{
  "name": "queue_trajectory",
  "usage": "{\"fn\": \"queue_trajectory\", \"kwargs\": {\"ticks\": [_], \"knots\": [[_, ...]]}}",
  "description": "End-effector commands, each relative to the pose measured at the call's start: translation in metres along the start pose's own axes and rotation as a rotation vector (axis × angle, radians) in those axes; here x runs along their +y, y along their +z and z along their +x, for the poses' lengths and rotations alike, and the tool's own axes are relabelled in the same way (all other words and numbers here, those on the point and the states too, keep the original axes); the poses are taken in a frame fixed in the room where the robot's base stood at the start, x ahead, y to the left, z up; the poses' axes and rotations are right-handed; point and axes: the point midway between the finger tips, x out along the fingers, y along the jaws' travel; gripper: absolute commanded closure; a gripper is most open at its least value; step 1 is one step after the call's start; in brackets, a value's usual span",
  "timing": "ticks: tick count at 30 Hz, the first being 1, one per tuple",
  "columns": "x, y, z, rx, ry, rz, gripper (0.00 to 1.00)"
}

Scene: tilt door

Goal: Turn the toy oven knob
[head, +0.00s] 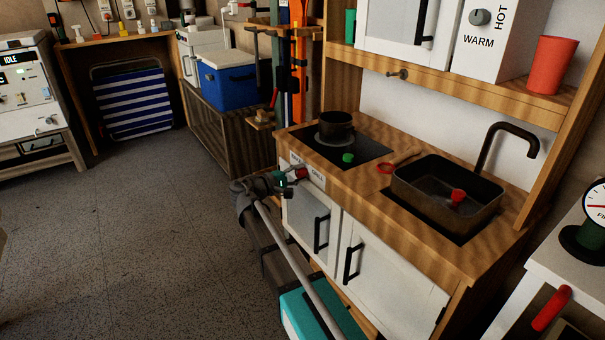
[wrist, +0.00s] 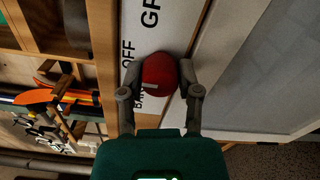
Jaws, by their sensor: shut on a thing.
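The toy oven knob is a red round knob (wrist: 160,74) on a white panel (head: 318,177) with lettering, on the front of the wooden toy kitchen (head: 385,205). In the wrist view, "OFF" and part of a word starting "GR" show beside it. My gripper (wrist: 160,88) has one finger on each side of the knob and is shut on it. In the head view, my gripper (head: 297,173) is at the panel above the left white door (head: 306,212), and the knob (head: 301,173) is partly hidden by it. A pale line shows on the knob face.
A black pot (head: 336,127) stands on the cooktop, with a sink (head: 446,185) to its right. Black door handles (head: 321,233) stick out below the panel. A teal box (head: 305,315) is on the floor beside my arm. Open floor (head: 130,240) lies to the left.

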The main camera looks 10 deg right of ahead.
Motion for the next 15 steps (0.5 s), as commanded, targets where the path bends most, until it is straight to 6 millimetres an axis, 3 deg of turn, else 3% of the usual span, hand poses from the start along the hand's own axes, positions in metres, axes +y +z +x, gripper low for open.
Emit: {"fn": "queue_trajectory", "kwargs": {"ticks": [5,6,11,15], "knots": [[0.0028,-0.0052,-0.0015,0.012,0.009,-0.002,1.00],[0.0028,-0.0052,-0.0015,0.011,0.008,-0.002,0.52],[0.0021,-0.0038,-0.0010,0.009,0.006,-0.002,0.23],[0.0014,-0.0027,-0.0007,0.007,0.004,-0.002,0.21]]}}
